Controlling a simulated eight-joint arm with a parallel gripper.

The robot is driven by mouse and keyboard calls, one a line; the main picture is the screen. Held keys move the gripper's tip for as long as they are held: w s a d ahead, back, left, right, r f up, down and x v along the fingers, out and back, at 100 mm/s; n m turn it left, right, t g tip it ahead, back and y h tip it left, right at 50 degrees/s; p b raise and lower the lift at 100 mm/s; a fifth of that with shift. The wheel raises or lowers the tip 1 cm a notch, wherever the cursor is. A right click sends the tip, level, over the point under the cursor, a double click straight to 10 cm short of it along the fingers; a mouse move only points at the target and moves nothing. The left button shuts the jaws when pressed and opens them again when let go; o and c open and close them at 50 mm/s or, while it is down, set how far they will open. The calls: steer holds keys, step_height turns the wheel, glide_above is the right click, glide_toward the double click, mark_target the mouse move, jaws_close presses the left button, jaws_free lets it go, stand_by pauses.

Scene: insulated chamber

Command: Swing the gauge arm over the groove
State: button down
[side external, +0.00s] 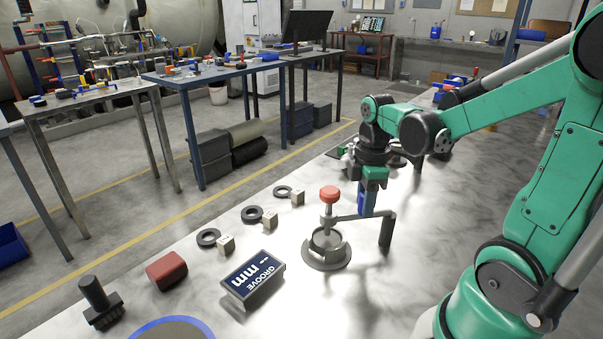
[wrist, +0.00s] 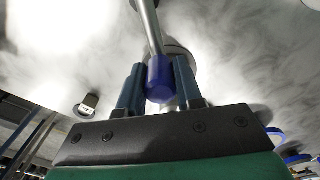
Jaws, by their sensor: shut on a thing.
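The gauge arm (side external: 350,217) is a thin grey bar running from a dark post (side external: 387,232) on the right to an upright stem with a red knob (side external: 330,193). In the side view the stem lines up with a round grey grooved part (side external: 326,257) on the table; I cannot tell the exact gap. My gripper (side external: 368,203) is low beside the bar. In the wrist view, my gripper (wrist: 159,85) is shut on a blue handle (wrist: 159,78) at the end of a metal rod (wrist: 149,28). The fingers partly hide the handle in the side view.
A red block (side external: 166,271), a black stamp-like tool (side external: 100,303) and a blue-rimmed disc (side external: 172,329) are nearer the camera.

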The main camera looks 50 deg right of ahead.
steer(key=shift+s, duration=0.1)
steer(key=c, duration=0.6)
jaws_free()
steer(key=shift+r, duration=2.8)
steer(key=w+a+m+t, duration=0.1)
steer(key=a+m+t, duration=0.1)
steer(key=a+m, duration=0.1)
steer(key=w+a+m+t, duration=0.1)
steer(key=a+m+t, duration=0.1)
steer(key=a, duration=0.3)
steer(key=w+a+m+t, duration=0.1)
steer(key=a+m+t, duration=0.2)
steer(key=a+m, duration=0.1)
steer(key=shift+w+f, duration=0.15)
steer(key=shift+f, duration=0.2)
